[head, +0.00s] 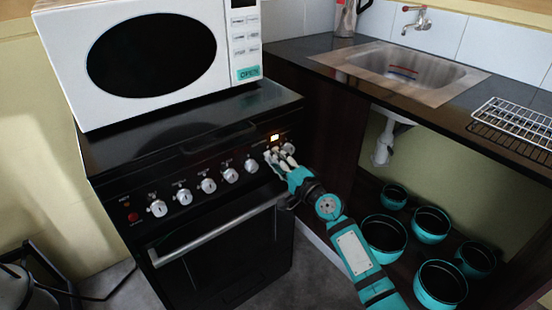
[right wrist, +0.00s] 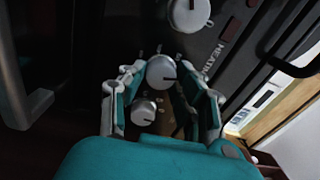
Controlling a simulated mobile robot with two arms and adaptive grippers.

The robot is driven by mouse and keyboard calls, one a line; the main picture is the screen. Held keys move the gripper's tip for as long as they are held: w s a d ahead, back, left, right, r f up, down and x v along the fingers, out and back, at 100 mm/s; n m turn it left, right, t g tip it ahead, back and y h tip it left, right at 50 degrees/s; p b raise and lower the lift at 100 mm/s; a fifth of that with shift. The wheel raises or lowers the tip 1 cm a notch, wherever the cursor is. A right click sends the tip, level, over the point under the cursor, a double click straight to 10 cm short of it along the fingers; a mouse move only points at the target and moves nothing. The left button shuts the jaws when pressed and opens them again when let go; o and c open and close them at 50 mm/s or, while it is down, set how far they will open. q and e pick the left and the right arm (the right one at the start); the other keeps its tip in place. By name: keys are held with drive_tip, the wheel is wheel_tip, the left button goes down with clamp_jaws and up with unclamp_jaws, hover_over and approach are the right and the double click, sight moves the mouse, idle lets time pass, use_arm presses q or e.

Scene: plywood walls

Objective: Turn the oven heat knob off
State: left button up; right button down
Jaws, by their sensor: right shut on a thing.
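The black oven (head: 225,245) stands under the microwave, with a row of silver knobs (head: 208,185) along its front panel. My right gripper (head: 280,158) is at the right end of this panel, covering the knob there in the head view. In the right wrist view, its teal and grey fingers (right wrist: 163,88) are shut around a round silver knob (right wrist: 161,72) with a dark pointer line. A second silver knob (right wrist: 143,110) shows just below it. Lettering that seems to start "HEAT" is printed beside the held knob. My left gripper is not in view.
A white microwave (head: 150,50) stands on the oven. The oven door handle (head: 215,232) runs below the knobs. A sink (head: 400,72) and wire rack (head: 515,122) are on the right counter. Several teal pots (head: 431,225) sit underneath.

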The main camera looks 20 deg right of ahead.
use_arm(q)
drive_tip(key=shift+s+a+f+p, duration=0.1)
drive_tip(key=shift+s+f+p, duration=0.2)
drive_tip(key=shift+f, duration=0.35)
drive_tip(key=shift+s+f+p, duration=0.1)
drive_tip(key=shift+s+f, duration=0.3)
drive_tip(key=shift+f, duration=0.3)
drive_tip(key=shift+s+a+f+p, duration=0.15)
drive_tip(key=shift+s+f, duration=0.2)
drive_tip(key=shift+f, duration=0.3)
use_arm(e)
drive_tip(key=shift+f+m, duration=0.1)
drive_tip(key=shift+m, duration=1.7)
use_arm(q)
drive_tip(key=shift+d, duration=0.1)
use_arm(e)
drive_tip(key=c, duration=1)
unclamp_jaws()
drive_tip(key=shift+o, duration=0.2)
drive_tip(key=v, duration=1.2)
drive_tip(key=shift+f, duration=0.1)
